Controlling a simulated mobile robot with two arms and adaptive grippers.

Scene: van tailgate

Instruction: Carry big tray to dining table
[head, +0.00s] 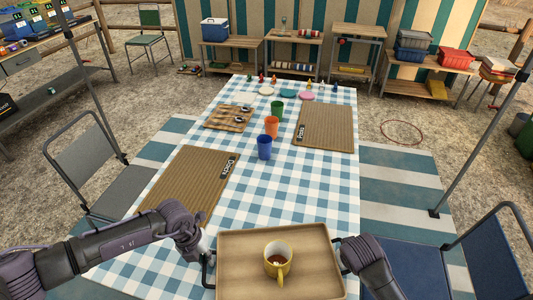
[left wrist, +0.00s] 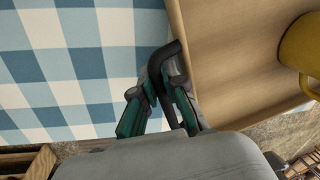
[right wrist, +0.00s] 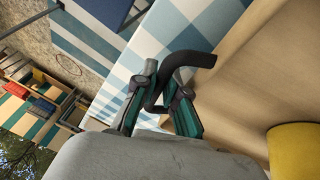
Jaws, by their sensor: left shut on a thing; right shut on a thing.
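The big tray (head: 235,258) is light wood with dark handles at its left and right ends. It is at the near end of the dining table (head: 222,219), which has a blue and white checked cloth. A yellow mug (head: 278,259) with a dark drink stands upright on the tray. My left gripper (head: 207,254) is shut on the left handle, clear in the left wrist view (left wrist: 163,90). My right gripper is shut on the right handle in the right wrist view (right wrist: 162,100); in the head view its fingers are mostly hidden. Whether the tray touches the cloth, I cannot tell.
Two woven mats, one at left (head: 187,180) and one at right (head: 325,128), lie on the table. Blue (head: 264,147), orange (head: 271,127) and green (head: 277,109) cups stand mid-table, beside a slatted board (head: 229,117). Chairs flank the table. Checked cloth ahead of the tray is clear.

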